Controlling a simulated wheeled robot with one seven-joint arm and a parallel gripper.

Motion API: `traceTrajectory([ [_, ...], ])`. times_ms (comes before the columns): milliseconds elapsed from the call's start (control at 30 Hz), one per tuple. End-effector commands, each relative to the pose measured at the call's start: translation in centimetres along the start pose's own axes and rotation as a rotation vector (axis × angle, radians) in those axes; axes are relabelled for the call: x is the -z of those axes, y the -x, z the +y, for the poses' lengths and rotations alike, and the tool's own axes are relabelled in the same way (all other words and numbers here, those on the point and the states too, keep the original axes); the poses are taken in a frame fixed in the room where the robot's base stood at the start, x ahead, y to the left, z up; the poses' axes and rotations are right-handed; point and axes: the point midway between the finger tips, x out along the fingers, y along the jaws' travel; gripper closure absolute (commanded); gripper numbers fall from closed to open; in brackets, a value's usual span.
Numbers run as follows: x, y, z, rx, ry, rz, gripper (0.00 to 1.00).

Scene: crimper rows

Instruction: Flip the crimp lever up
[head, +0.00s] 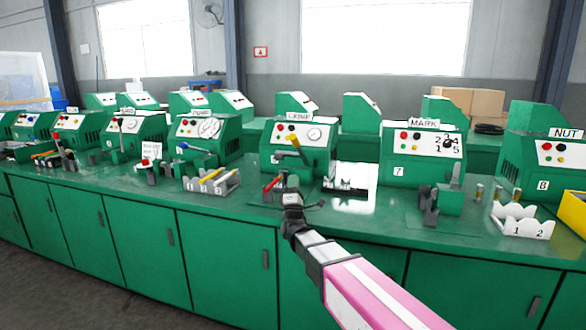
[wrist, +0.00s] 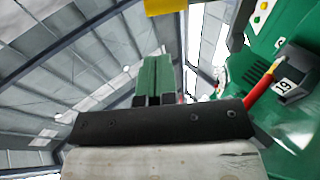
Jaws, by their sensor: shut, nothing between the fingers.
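The green crimp machine (head: 321,158) stands on the bench near the middle of the head view, under a CRIMP sign (head: 299,116). Its yellow lever (head: 294,142) is on the front left of the machine, above my gripper. My gripper (head: 285,181) is shut and empty, raised in front of the machine below the lever. In the wrist view the shut fingers (wrist: 155,80) point up. A yellow part (wrist: 165,6), likely the lever, crosses the top edge there, beyond the fingertips. I cannot tell from these views whether anything touches.
A holder with red-handled pieces (head: 272,184) stands left of my gripper; a red handle (wrist: 259,90) and a numbered grey block (wrist: 297,78) show in the wrist view. A shiny plate (head: 357,178) lies to the right. The MARK machine (head: 398,150) stands further right.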

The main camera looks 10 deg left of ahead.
Motion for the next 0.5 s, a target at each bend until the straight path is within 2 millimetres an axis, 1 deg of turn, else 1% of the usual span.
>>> traceTrajectory([
  [33,0.1,-0.9,-0.1,-0.001,0.000,0.000,1.00],
  [500,0.1,-9.5,-0.2,0.000,-0.002,0.001,1.00],
])
